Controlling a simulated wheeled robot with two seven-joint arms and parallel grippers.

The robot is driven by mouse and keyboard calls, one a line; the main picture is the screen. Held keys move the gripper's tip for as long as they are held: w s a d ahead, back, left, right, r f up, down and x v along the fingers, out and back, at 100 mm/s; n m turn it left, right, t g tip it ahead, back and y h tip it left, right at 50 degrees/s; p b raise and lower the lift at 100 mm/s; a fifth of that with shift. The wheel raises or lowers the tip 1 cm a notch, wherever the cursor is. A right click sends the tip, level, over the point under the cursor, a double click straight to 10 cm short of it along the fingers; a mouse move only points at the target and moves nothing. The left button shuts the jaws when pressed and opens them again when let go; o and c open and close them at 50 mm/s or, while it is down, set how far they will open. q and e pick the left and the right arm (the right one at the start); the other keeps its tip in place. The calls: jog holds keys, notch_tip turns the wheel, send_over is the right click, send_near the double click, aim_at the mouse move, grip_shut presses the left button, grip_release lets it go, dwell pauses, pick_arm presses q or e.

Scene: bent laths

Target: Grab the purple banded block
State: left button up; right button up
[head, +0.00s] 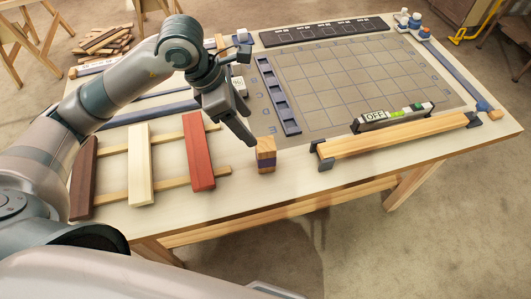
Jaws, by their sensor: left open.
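The purple banded block (266,155) is a small upright wooden block with a dark purple band around its middle. It stands on the pale table near the front edge, between the red board and the long light lath. My left gripper (248,138) reaches down from the upper left and its tip is just left of and above the block. The fingers look apart from the block and hold nothing that I can see. The gap between the fingers is hard to make out from this side. My right gripper is not in view.
Dark, pale and red boards (201,150) lie across two thin strips left of the block. A long lath (395,136) in dark end brackets lies to the right, with a level marked OFF (392,117) behind it. A gridded mat (350,75) and a blue slotted rail (278,96) lie behind.

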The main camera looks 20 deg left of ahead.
aim_at(262, 144)
pick_arm(q)
jog(key=p+x, duration=0.4)
jog(key=x, duration=0.7)
jog(key=shift+s+d, duration=0.1)
jog(key=shift+d+f, duration=0.1)
jog(key=shift+f, duration=0.35)
jog(key=shift+d+f+p, duration=0.3)
jog(key=shift+f+p, duration=0.35)
jog(key=shift+p, duration=0.4)
jog(key=p+x, duration=0.1)
jog(key=x, duration=0.2)
jog(key=shift+d+f+p, duration=0.1)
jog(key=shift+f+p, duration=0.2)
jog(key=shift+f, duration=0.1)
jog(key=c, duration=1.3)
